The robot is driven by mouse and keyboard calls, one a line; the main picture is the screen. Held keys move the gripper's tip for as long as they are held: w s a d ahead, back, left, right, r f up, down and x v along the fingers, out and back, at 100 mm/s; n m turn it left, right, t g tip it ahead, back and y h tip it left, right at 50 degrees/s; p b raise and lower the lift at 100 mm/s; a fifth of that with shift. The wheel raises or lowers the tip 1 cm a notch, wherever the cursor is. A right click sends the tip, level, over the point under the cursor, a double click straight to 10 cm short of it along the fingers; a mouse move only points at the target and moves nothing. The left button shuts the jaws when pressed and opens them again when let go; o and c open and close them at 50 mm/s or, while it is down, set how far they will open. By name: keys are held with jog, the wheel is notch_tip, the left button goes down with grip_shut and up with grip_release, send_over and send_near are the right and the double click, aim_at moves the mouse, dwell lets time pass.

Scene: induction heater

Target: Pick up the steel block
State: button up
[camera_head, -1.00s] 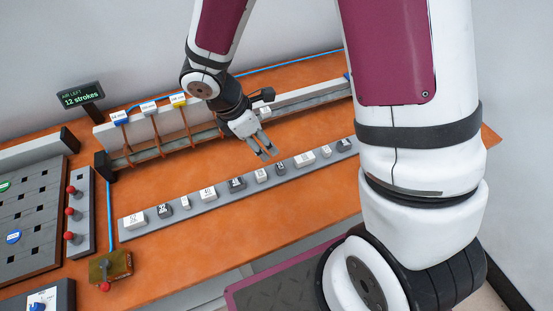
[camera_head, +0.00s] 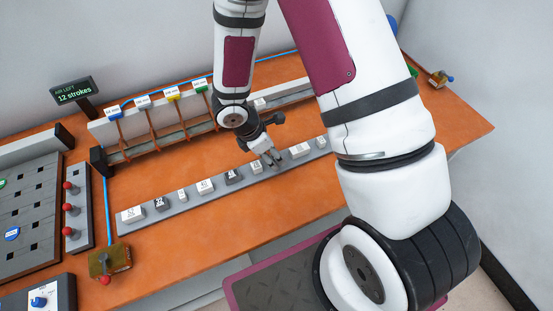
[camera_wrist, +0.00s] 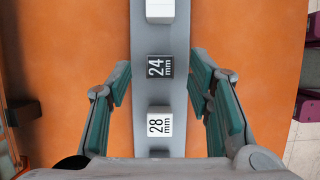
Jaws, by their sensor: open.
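Several small blocks with mm labels stand in a row on a long grey strip (camera_head: 219,192); none is labelled steel, so I cannot tell which is the steel block. My gripper (camera_head: 273,161) is at this row, right of its middle, partly hiding a block there. In the wrist view my gripper (camera_wrist: 160,72) is open and empty, its green-padded fingers on either side of the strip. A dark 24 mm block (camera_wrist: 159,68) lies between the fingertips, apart from both. A white 28 mm block (camera_wrist: 159,125) stands nearer the palm, and another pale block (camera_wrist: 160,11) stands beyond.
A rack with coloured tags (camera_head: 172,95) stands behind the row, with a sign reading 12 strokes (camera_head: 73,91). Red-knobbed levers (camera_head: 71,210) and a slotted board (camera_head: 28,220) are at left. The orange table (camera_head: 190,232) is clear in front of the strip.

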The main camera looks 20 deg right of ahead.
jog(key=shift+x, duration=0.85)
grip_shut()
jog(key=shift+r, duration=0.1)
jog(key=shift+r, duration=0.15)
